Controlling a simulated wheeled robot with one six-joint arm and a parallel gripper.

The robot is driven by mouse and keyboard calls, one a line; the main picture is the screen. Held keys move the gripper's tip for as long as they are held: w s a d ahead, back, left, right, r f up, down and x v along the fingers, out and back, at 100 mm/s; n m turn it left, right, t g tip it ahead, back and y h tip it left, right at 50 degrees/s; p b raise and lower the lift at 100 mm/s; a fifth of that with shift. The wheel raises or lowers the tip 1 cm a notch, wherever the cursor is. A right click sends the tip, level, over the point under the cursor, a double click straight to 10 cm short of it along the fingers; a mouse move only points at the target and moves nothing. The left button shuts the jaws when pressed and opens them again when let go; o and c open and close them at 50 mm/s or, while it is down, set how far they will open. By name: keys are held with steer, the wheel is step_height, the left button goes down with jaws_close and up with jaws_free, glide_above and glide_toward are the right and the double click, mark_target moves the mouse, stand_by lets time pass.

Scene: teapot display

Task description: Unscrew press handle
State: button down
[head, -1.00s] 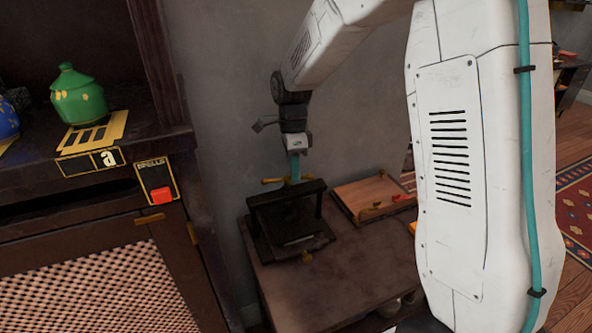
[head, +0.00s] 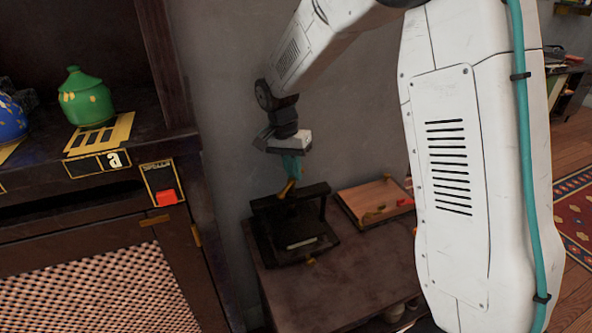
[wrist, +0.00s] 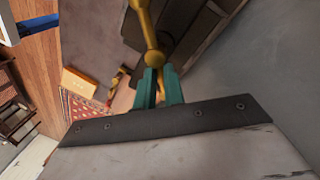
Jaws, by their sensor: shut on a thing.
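The press (head: 322,212) is a dark frame with a flat base on a small side table. Its brass-coloured handle (head: 287,189) shows end-on just above the top bar. In the wrist view the handle (wrist: 151,40) runs up from between my teal fingers, with a rounded middle. My gripper (head: 291,172) comes down from above and is shut on the handle; it shows in the wrist view too (wrist: 160,80). The join between handle and press is hidden, so I cannot tell how far it is unscrewed.
A wooden board (head: 372,200) with small brass and red parts lies right of the press on the table (head: 350,275). The grey wall is close behind. A cabinet at left holds a green teapot (head: 85,98) and a red button (head: 166,197).

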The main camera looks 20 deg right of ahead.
steer(key=n, duration=0.3)
steer(key=a+n+t, duration=0.1)
steer(key=n, duration=0.2)
steer(key=a+n, duration=0.1)
steer(key=n, duration=0.3)
steer(key=shift+t+h, duration=0.3)
steer(key=shift+h, duration=0.1)
steer(key=n, duration=0.3)
steer(key=shift+s+a+n+t, duration=0.1)
steer(key=shift+a+n+t, duration=0.1)
steer(key=shift+n+t, duration=0.2)
steer(key=n, duration=0.4)
steer(key=s+n+t, duration=0.1)
steer(key=n, duration=0.1)
steer(key=shift+a+y, duration=0.3)
steer(key=shift+y, duration=0.1)
steer(key=n, duration=0.3)
steer(key=shift+s+n+y, duration=0.25)
steer(key=shift+n+y, duration=0.05)
steer(key=shift+s+n+y, duration=0.15)
steer(key=shift+n, duration=0.7)
steer(key=shift+s+n+y, duration=0.1)
steer(key=shift+n+y, duration=0.05)
steer(key=shift+n, duration=0.7)
